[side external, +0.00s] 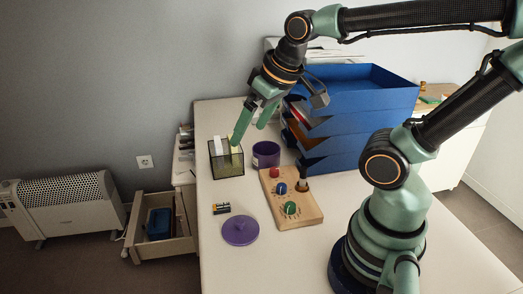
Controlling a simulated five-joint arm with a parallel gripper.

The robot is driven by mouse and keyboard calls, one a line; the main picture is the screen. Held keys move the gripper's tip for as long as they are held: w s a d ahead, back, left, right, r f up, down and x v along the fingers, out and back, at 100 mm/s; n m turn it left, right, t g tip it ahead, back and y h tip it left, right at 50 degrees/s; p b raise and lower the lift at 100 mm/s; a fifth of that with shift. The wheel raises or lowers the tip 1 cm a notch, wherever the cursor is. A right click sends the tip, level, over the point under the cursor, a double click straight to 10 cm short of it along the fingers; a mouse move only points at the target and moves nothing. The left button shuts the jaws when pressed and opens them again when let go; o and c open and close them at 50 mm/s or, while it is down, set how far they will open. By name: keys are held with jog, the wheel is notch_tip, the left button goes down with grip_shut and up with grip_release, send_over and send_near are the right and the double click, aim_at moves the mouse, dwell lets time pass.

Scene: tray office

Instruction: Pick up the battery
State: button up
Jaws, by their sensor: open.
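What looks like a small dark battery (221,208), with copper and light bands, lies on the white desk near its left edge. It is too small to tell whether it is one battery or two side by side. My gripper (249,132) is open and empty, with its green fingers pointing down. It hangs well behind the battery in the picture, close to a black mesh holder (226,172) with yellow and white items in it. One finger overlaps the holder's rim in this view; I cannot tell if they touch.
A purple lid (240,231) lies just in front of the battery. A wooden board (305,214) with coloured knobs is to its right. A purple cup (266,156) stands behind the board. Blue stacked trays (345,130) fill the back right. The desk's front left is clear.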

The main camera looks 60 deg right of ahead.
jog(key=w+f+m+g, duration=0.3)
jog(key=w+f+m, duration=0.1)
jog(key=w+f, duration=0.15)
jog(key=m+g, duration=0.2)
jog(key=m, duration=0.2)
send_over(221, 206)
notch_tip(221, 206, down, 6)
jog(key=f, duration=0.1)
notch_tip(221, 206, down, 12)
jog(key=shift+f, duration=0.1)
jog(key=c, duration=1.4)
jog(key=shift+c, duration=0.2)
notch_tip(221, 206, up, 19)
jog(key=s+n, duration=0.2)
jog(key=n, duration=0.1)
jog(key=s+n, duration=0.1)
jog(key=n, duration=0.1)
jog(key=s+d+n, duration=0.1)
jog(key=s+n, duration=0.1)
jog(key=n, duration=0.1)
jog(key=shift+s+d+f+n, duration=0.1)
jog(key=shift+s+f+n, duration=0.2)
jog(key=shift+s+f, duration=0.1)
